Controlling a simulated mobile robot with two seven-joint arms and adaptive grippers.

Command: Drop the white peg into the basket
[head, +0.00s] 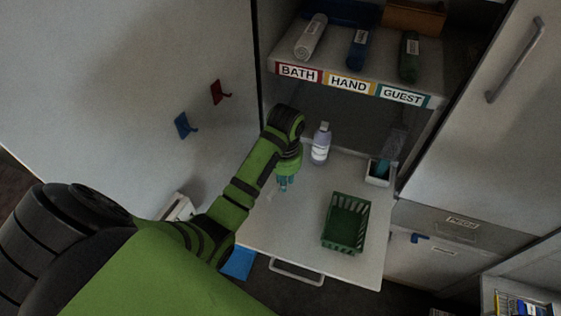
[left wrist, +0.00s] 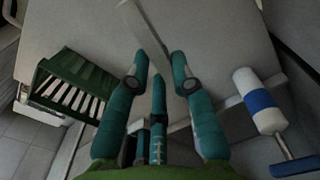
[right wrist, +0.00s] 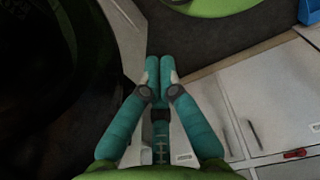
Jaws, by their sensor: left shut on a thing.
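The white peg (left wrist: 145,35) shows in the left wrist view as a pale, slim strip between the fingertips. My left gripper (head: 284,184) is shut on it above the pull-out board; its teal fingers also show in the left wrist view (left wrist: 160,72). The peg is too small to make out in the head view. The green slatted basket (head: 346,222) stands on the board, to the right of and nearer than the left gripper. It also shows at the left of the left wrist view (left wrist: 68,84). My right gripper (right wrist: 160,68) is shut and empty, fingertips together, outside the head view.
Above is a shelf (head: 290,55) with rolled towels. A red hook (head: 219,91) and a blue hook (head: 184,126) are on the left wall.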

